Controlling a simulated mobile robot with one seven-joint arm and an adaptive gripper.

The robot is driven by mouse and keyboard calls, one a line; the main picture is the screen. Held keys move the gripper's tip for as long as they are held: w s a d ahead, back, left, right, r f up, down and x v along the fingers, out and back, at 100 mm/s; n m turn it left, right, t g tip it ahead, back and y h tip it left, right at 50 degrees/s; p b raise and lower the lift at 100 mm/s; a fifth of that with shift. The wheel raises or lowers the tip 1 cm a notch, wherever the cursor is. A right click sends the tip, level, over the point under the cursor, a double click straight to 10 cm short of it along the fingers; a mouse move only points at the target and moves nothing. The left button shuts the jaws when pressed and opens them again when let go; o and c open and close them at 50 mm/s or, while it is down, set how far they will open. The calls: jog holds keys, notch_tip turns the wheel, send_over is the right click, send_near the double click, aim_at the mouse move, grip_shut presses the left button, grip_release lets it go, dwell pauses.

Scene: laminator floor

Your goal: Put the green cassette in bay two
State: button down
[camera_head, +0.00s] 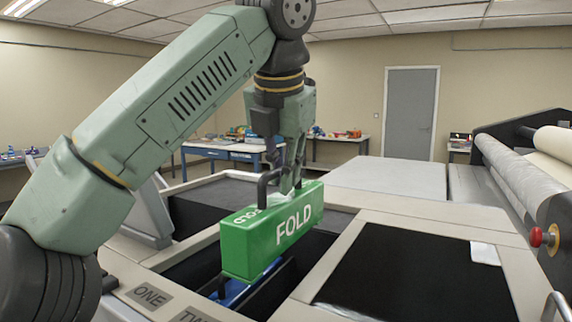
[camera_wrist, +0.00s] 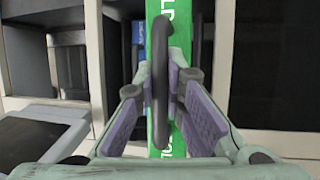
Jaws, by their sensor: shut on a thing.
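The green cassette (camera_head: 262,242), marked FOLD, hangs upright from my gripper (camera_head: 290,186) above the dark open bays of the machine. My gripper is shut on its dark handle, which also shows between the purple finger pads in the wrist view (camera_wrist: 160,92). The green top (camera_wrist: 181,18) runs away under the fingers there. Bay two's inside is mostly hidden.
A black panel (camera_head: 420,270) lies right of the bays. Large rollers (camera_head: 520,178) and a red knob (camera_head: 537,237) stand at the far right. Blue workbenches (camera_head: 220,152) with small items and a grey door (camera_head: 409,112) are at the back.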

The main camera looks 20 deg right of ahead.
aim_at(283, 198)
jog(key=shift+w, duration=0.15)
jog(key=shift+f, duration=3.3)
notch_tip(283, 198, down, 11)
jog(key=b, duration=0.7)
jog(key=shift+b, duration=0.4)
jog(key=shift+f+b, duration=0.45)
jog(key=shift+f, duration=0.2)
jog(key=c, duration=1.6)
grip_release()
jog(key=shift+r, duration=0.1)
